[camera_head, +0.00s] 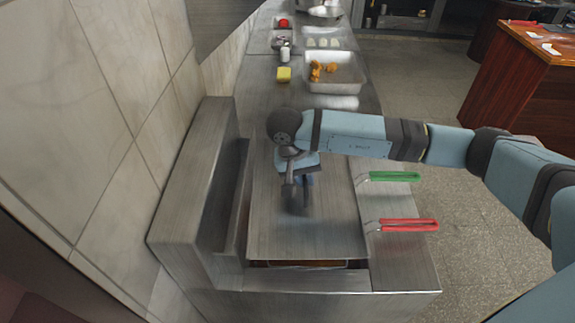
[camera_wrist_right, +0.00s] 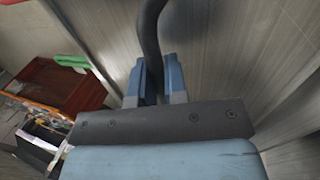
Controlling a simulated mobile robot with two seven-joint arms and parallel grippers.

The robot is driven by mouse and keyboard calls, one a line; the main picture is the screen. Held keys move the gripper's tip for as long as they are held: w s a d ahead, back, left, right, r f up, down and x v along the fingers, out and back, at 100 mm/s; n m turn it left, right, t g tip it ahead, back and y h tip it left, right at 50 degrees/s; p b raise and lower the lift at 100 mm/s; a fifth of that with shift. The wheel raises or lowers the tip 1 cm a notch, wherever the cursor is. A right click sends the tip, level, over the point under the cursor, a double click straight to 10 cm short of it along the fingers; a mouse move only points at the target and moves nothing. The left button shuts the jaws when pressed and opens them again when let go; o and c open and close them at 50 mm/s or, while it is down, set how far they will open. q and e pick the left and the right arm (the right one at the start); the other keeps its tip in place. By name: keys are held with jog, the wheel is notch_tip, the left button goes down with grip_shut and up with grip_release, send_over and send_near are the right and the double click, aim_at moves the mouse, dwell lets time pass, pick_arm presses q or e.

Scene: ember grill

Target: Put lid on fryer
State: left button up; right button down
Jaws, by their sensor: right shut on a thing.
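The fryer (camera_head: 408,268) is a steel unit against the tiled wall, with a raised back panel on its left. The lid (camera_head: 325,230) is a flat steel plate over most of the fryer's top. A narrow opening with brownish contents (camera_head: 300,264) shows at its near edge. I cannot tell whether the lid is fully seated. My right gripper (camera_head: 298,190) is above the middle of the lid. In the right wrist view its fingers (camera_wrist_right: 155,85) are shut around the lid's dark curved handle (camera_wrist_right: 151,30). My left gripper is not in view.
A green basket handle (camera_head: 394,176) and a red one (camera_head: 408,225) stick out past the fryer's right edge. Behind are a steel tray (camera_head: 345,86) with fried food, a yellow sponge (camera_head: 284,74) and a white shaker (camera_head: 285,53). Open floor lies to the right.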

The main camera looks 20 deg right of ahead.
aim_at(302, 194)
jog(key=shift+w+f, duration=0.1)
jog(key=shift+w, duration=0.4)
jog(key=shift+w+f, duration=0.15)
jog(key=shift+f, duration=0.15)
jog(key=shift+s+f+b, duration=0.2)
jog(key=shift+f+b, duration=0.35)
jog(key=shift+f, duration=0.35)
notch_tip(302, 194, down, 5)
jog(key=b, duration=0.3)
jog(key=shift+w, duration=0.1)
jog(key=shift+f+b, duration=0.9)
jog(key=shift+b, duration=0.05)
jog(key=shift+f+b, duration=0.35)
jog(key=c, duration=1.1)
grip_release()
jog(key=b+v, duration=0.1)
jog(key=v, duration=1.3)
